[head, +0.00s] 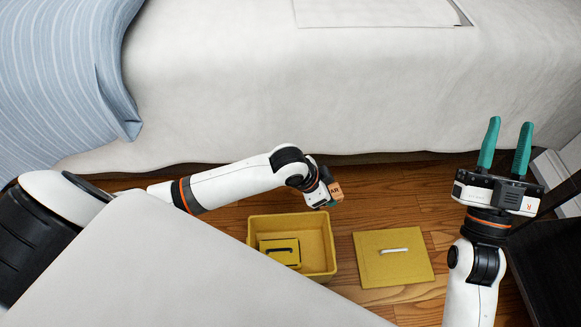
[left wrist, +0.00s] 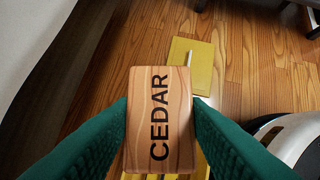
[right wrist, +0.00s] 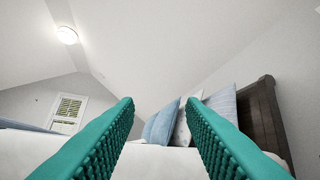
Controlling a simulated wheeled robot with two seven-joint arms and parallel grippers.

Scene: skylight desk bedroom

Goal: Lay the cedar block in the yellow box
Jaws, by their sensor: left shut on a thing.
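The cedar block (left wrist: 160,119) is a brown wooden block with CEDAR printed on it. My left gripper (left wrist: 160,110) is shut on it, with green fingers on both of its sides. In the head view the block (head: 335,191) is held just above and beyond the far right corner of the yellow box (head: 328,243). The box is open on the wooden floor, with a smaller yellow piece with a dark handle (head: 280,250) inside. My right gripper (head: 505,146) is open and empty at the right; its wrist view shows nothing between the fingers.
A yellow lid (head: 393,268) with a white handle lies flat on the floor right of the box. A bed with a white cover (head: 330,90) stands behind. A pale surface (head: 180,270) fills the lower left and overlaps the box's near side. Dark furniture (head: 550,255) stands at the right.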

